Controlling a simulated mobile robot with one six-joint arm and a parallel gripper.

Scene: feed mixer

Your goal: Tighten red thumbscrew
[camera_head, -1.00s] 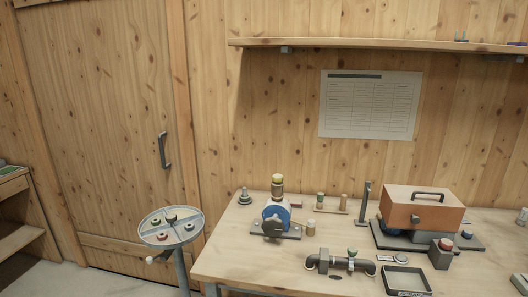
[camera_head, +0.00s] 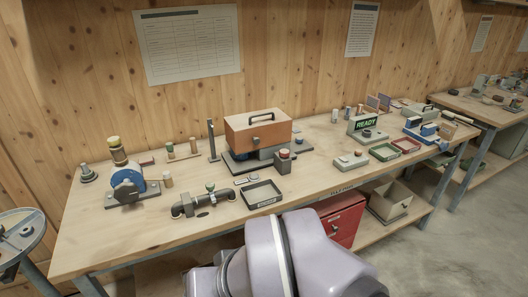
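I cannot make out a red thumbscrew for certain. A small red cap (camera_head: 285,153) tops a grey block beside the orange-brown box on the workbench; it may be a button. The blue pump-like unit (camera_head: 127,185) with a brass-coloured top stands at the bench's left. A dark pipe piece (camera_head: 203,203) with a green knob lies near the front edge. My own pale arm links fill the bottom middle and hide part of the bench front. My gripper is not in view.
A red drawer unit (camera_head: 342,219) stands below. A round stand (camera_head: 18,232) is cut off at left. Open floor lies right.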

